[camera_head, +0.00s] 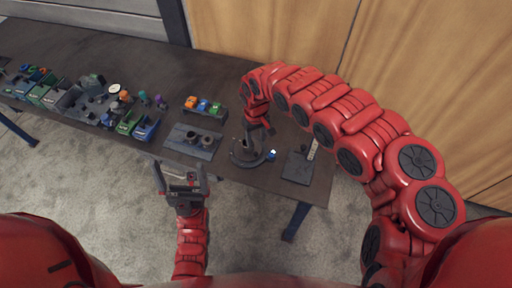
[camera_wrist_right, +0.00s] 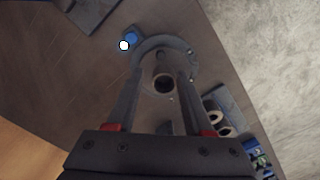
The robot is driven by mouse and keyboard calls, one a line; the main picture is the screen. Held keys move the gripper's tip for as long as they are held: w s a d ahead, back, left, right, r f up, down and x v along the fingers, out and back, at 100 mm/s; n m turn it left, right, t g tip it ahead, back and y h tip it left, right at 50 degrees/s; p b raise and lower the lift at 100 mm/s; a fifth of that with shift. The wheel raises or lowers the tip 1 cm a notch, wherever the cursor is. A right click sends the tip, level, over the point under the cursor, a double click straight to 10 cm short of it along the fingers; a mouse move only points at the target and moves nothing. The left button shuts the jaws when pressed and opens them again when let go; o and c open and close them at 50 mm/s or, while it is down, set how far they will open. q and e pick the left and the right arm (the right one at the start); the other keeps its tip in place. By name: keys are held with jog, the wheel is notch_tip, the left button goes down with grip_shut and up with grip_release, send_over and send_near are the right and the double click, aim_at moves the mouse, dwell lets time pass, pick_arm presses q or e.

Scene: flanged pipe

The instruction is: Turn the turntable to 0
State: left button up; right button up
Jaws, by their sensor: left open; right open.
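The turntable (camera_head: 240,161) is a dark round disc near the table's front edge in the head view, partly hidden by my right gripper. It also shows in the right wrist view (camera_wrist_right: 178,47), with an upright grey pipe (camera_wrist_right: 163,83) on it. A blue piece with a white top (camera_head: 271,155) is at the disc's edge. My right gripper (camera_wrist_right: 162,80) is open, pointing down, with its fingers on either side of the pipe; I cannot tell whether they touch it. My left gripper (camera_head: 180,172) is open and empty, in front of the table edge.
A grey plate with two dark round parts (camera_head: 193,141) lies left of the turntable, and a rack of coloured parts (camera_head: 204,106) is behind it. A dark flat plate (camera_head: 298,168) lies to the right. Several bins (camera_head: 70,100) fill the table's left side.

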aim_at(256, 153)
notch_tip(256, 153, down, 7)
jog(key=shift+s+a+f+p, duration=0.1)
jog(key=shift+s+p, duration=0.05)
jog(key=shift+p, duration=0.45)
jog(key=shift+f, duration=0.1)
grip_shut()
